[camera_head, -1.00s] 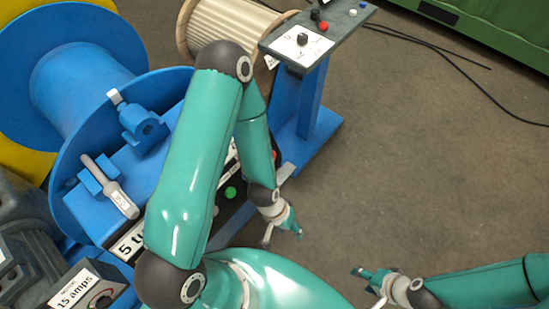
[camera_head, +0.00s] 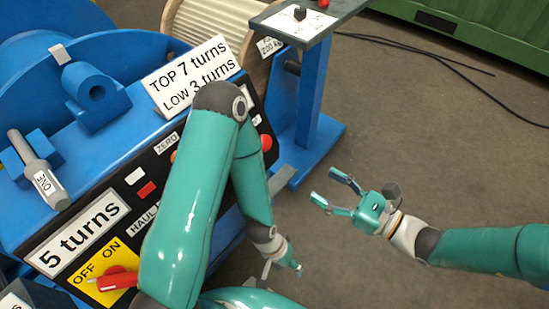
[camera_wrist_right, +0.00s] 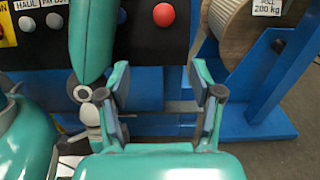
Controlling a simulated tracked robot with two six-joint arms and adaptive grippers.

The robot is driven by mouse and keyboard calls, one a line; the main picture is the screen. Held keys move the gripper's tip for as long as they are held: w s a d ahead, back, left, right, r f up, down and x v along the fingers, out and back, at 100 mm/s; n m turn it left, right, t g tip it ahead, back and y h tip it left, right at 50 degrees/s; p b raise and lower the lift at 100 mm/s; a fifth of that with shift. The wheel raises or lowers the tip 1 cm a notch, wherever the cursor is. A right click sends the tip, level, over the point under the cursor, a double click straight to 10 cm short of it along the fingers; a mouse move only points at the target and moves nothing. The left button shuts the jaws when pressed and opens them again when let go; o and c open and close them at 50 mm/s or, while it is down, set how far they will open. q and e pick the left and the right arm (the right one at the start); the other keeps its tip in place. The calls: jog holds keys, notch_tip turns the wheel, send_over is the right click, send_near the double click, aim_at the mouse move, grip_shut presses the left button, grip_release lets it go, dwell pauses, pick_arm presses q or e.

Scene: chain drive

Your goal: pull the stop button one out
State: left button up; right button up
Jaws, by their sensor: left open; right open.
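A round red button (camera_head: 266,142) sits at the right end of the black control panel (camera_head: 150,180). It also shows in the right wrist view (camera_wrist_right: 163,14). My right gripper (camera_head: 332,191) is open and empty, right of and below the panel, apart from the buttons. In the right wrist view its spread fingers (camera_wrist_right: 165,85) are below the red button. My left gripper (camera_head: 285,267) hangs open, low beside the blue frame.
A red switch (camera_head: 115,280) on a yellow plate is at the panel's left. A blue stand (camera_head: 300,110) holds a small console (camera_head: 310,28) with a red knob. The floor at right is clear except for black cables.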

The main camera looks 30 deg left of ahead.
aim_at(268, 146)
jog(key=a, duration=0.5)
jog(key=w+a+b, duration=0.1)
jog(key=a, duration=1.1)
jog(key=shift+w+r, duration=0.25)
jog(key=shift+w, duration=0.1)
